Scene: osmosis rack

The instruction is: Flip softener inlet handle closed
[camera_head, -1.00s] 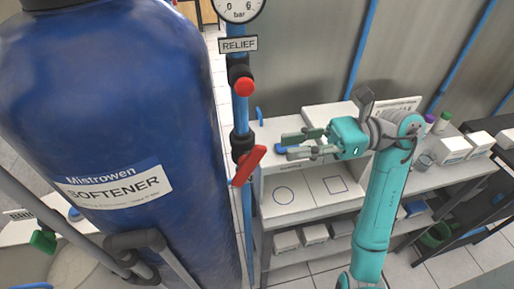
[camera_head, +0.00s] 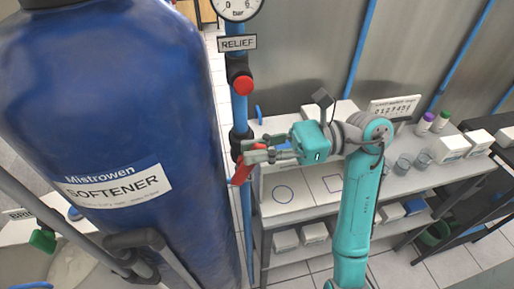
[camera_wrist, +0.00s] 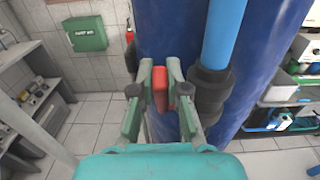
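The red lever handle (camera_head: 240,175) is on the valve of the blue vertical pipe beside the softener tank (camera_head: 120,110). It slants down and to the left from the dark valve body (camera_head: 240,136). My gripper (camera_head: 250,157) is at the handle, coming from the right. In the wrist view the red handle (camera_wrist: 159,90) stands between the two fingertips of my gripper (camera_wrist: 161,80). The fingers are drawn in close on both sides and look shut on it. The dark valve body (camera_wrist: 208,92) is just right of the fingers. Part of the handle is hidden by the fingers.
A red knob (camera_head: 243,85) sits higher on the pipe, under the RELIEF label (camera_head: 238,43) and a gauge (camera_head: 239,8). A white bench (camera_head: 285,207) with vials and beakers is behind my arm. Grey pipes (camera_head: 60,215) run in front of the tank.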

